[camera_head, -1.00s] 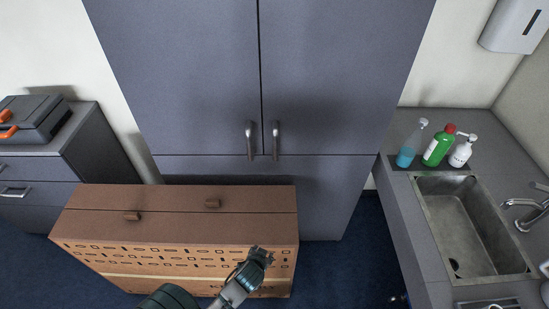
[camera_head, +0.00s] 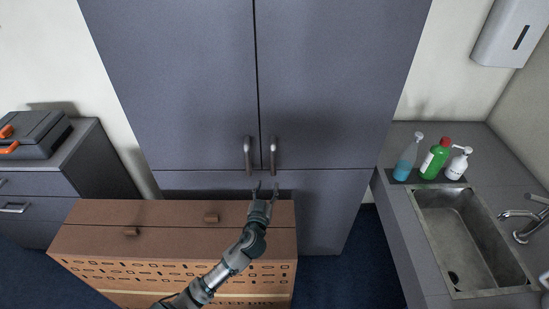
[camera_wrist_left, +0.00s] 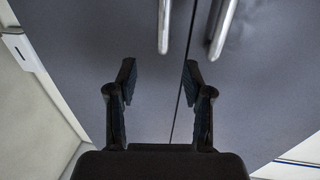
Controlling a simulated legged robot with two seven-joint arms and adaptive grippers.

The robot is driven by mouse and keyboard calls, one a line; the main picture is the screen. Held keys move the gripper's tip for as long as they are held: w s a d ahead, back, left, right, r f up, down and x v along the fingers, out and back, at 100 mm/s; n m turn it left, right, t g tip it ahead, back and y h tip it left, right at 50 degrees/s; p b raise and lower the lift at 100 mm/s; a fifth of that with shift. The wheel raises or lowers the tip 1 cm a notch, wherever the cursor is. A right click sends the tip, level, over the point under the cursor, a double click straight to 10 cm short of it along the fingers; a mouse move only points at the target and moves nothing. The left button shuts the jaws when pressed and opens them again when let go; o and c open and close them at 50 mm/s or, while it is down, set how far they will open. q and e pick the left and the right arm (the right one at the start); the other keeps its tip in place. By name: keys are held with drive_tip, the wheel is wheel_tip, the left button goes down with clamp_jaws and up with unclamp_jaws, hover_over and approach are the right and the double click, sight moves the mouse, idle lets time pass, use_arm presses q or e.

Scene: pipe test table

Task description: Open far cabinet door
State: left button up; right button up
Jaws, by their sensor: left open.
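The tall grey-blue cabinet (camera_head: 180,80) stands ahead, with two upper doors shut along a vertical seam. A left door handle (camera_head: 247,157) and a right door handle (camera_head: 273,157) flank the seam near the doors' lower edge. My left gripper (camera_head: 265,187) is open and empty, appearing just below the handles in the head view. In the left wrist view, its fingers (camera_wrist_left: 158,76) are spread, facing the cabinet front. Two metal handle bars (camera_wrist_left: 165,25) show beyond the fingertips; neither is between the fingers. My right gripper is not in view.
A brown wooden crate (camera_head: 90,240) stands low in front of the cabinet, under my left arm. A counter with a sink (camera_head: 465,240) and several bottles (camera_head: 436,160) is at right. A grey toolbox (camera_head: 38,134) rests on drawers at left. Blue floor is clear between crate and counter.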

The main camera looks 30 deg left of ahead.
sight(272, 160)
use_arm(q)
drive_tip(key=x, duration=1)
drive_tip(key=a+p+x, duration=0.1)
drive_tip(key=x, duration=0.3)
drive_tip(key=shift+w+a+f, duration=0.15)
drive_tip(key=shift+a+f, duration=0.05)
drive_tip(key=shift+w+d+r, duration=0.1)
drive_tip(key=shift+w+d, duration=0.15)
drive_tip(key=shift+w, duration=0.3)
drive_tip(key=shift+a, duration=0.35)
clamp_jaws()
